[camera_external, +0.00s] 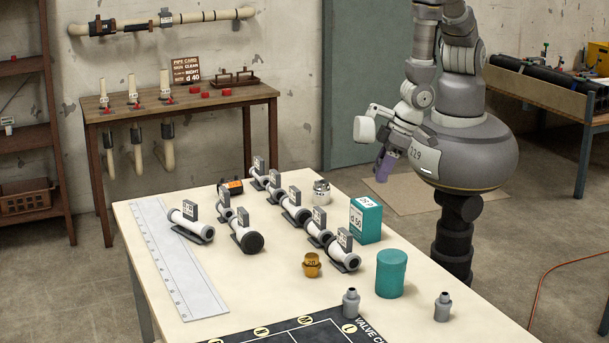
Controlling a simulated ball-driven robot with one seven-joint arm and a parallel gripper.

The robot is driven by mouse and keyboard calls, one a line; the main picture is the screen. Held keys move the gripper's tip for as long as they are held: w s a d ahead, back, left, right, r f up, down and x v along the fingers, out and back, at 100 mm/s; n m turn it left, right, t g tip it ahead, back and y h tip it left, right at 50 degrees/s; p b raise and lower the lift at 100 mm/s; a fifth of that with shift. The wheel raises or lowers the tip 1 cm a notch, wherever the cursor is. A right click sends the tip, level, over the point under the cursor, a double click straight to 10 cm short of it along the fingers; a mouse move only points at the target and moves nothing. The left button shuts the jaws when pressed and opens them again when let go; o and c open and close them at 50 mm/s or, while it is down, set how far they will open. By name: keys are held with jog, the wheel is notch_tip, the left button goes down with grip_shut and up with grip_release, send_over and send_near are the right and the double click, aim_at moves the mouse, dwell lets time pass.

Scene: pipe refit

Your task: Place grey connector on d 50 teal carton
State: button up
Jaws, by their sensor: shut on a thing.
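The teal carton marked d 50 (368,224) stands upright on the cream table, toward its back right. Nothing is seen on its top. One grey connector (350,304) stands on the table near the front, beside the dark mat. Another grey connector (442,307) stands near the right front edge. My gripper (386,163) is raised behind the table, above and beyond the carton.
A teal cylinder (391,274) stands between the carton and the front connectors. A brass fitting (311,264) and several white pipe pieces with tags (292,209) cover the table's middle. A long ruler plate (178,258) lies at left. The dark mat (310,331) is in front.

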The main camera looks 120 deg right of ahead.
jog(key=p, duration=0.1)
send_over(360, 202)
jog(key=s, duration=0.2)
jog(key=shift+w+a+f, duration=0.2)
jog(key=shift+a, duration=0.15)
notch_tip(360, 202, down, 4)
jog(key=shift+w+r+b, duration=0.1)
jog(key=shift+w+b, duration=0.05)
jog(key=shift+b, duration=0.85)
jog(key=shift+r, duration=0.1)
jog(key=o, duration=1)
jog(key=p+v, duration=0.6)
jog(key=v, duration=0.6)
